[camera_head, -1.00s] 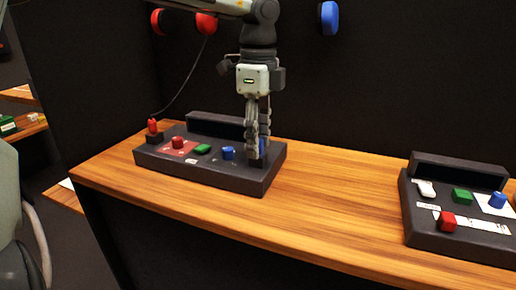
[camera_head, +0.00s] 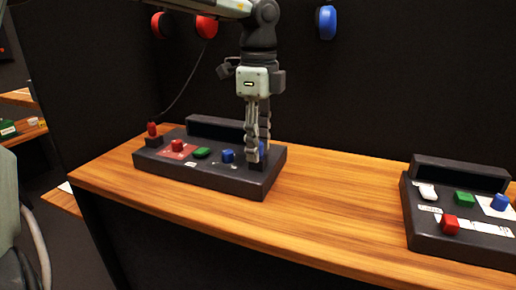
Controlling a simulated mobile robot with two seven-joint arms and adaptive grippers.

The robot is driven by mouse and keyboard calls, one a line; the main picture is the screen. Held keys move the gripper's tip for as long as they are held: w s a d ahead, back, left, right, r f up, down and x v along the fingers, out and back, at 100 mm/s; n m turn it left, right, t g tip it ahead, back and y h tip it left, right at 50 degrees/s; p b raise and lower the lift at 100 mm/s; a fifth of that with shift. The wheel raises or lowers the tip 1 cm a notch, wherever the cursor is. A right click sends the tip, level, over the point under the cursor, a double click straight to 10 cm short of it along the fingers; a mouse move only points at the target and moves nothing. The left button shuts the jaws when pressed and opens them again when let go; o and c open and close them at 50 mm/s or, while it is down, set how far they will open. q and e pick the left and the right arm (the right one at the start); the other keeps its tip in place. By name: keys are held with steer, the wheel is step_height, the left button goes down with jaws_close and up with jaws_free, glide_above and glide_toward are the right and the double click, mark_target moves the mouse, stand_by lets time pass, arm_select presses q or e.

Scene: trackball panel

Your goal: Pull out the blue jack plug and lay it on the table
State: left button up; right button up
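The blue jack plug (camera_head: 262,149) is at the right end of the left dark panel (camera_head: 215,178), above a small black socket block (camera_head: 257,165). The fingers hide most of it. My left gripper (camera_head: 258,151) points straight down with its fingers on either side of the plug. A narrow gap shows between the fingers; whether they press on the plug cannot be told. It is also unclear whether the plug is still seated. The wooden table (camera_head: 310,215) is under the panel. My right gripper is not in view.
The left panel also has red (camera_head: 177,146), green (camera_head: 202,153) and blue (camera_head: 228,156) controls. A red plug (camera_head: 152,129) with a black cable stands at its left end. Another panel (camera_head: 470,240) is at the right. The table between the panels is clear.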

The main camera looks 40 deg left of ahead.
arm_select(q)
steer(key=shift+b, duration=0.3)
stand_by(0.5)
jaws_close()
steer(key=shift+r, duration=0.2)
stand_by(0.4)
steer(key=shift+r+p, duration=1.45)
steer(key=shift+r, duration=1.4)
